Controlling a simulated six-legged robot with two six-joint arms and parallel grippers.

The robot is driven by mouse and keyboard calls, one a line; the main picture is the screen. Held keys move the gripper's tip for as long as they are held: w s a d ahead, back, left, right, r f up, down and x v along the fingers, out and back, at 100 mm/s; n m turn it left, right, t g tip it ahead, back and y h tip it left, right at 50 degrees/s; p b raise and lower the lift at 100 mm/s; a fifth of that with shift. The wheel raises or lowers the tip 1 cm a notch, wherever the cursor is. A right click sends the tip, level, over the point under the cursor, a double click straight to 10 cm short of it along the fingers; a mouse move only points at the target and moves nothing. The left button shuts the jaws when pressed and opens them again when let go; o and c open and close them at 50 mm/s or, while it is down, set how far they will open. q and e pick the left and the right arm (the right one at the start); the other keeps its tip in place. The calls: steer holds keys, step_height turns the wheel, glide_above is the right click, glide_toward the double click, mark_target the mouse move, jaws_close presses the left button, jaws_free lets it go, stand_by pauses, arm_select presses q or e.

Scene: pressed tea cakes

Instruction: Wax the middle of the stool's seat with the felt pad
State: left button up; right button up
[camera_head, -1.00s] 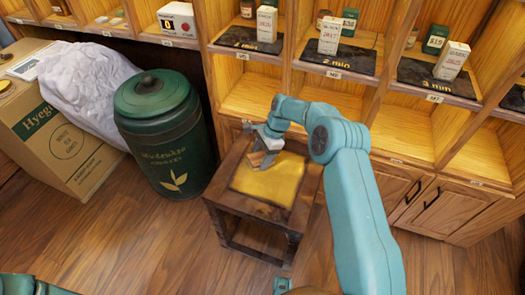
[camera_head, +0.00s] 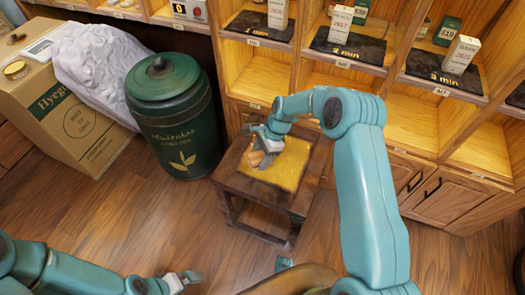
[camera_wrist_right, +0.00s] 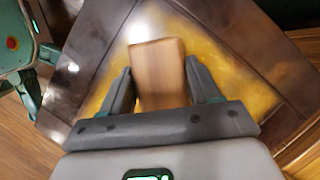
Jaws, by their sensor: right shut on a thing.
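The stool (camera_head: 231,182) is dark wood, with a yellow, glossy, mottled square in the middle of its seat (camera_head: 288,166). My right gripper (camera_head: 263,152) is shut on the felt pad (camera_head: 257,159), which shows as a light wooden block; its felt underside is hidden. It is low over the left part of the yellow square; I cannot tell whether it touches. In the right wrist view the block (camera_wrist_right: 158,75) sits between the two dark fingers, with yellow seat (camera_wrist_right: 225,75) around it. My left gripper (camera_head: 186,280) is at the bottom of the head view, away from the stool; its jaws are too small to judge.
A green lidded bin (camera_head: 175,118) stands left of the stool. Beyond it are a cardboard box (camera_head: 75,118) and a white bundle (camera_head: 92,65). Wooden shelves (camera_head: 350,80) with dark mats and small boxes stand behind.

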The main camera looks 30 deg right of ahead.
mark_target(258, 163)
steer(key=shift+s+a+p, duration=0.35)
steer(key=shift+s+a, duration=0.3)
steer(key=shift+a, duration=0.05)
steer(key=shift+s+a, duration=0.4)
steer(key=shift+a, duration=0.05)
steer(key=shift+s+a+r+p, duration=0.1)
steer(key=shift+s+a+p, duration=0.6)
steer(key=shift+a, duration=0.1)
steer(key=shift+s+a+p, duration=0.5)
steer(key=shift+s+a, duration=0.5)
steer(key=shift+a, duration=0.2)
steer(key=shift+s+a, duration=0.5)
steer(key=shift+a, duration=0.1)
steer(key=shift+r+p, duration=2.45)
steer(key=shift+r, duration=0.4)
steer(key=shift+w, duration=0.1)
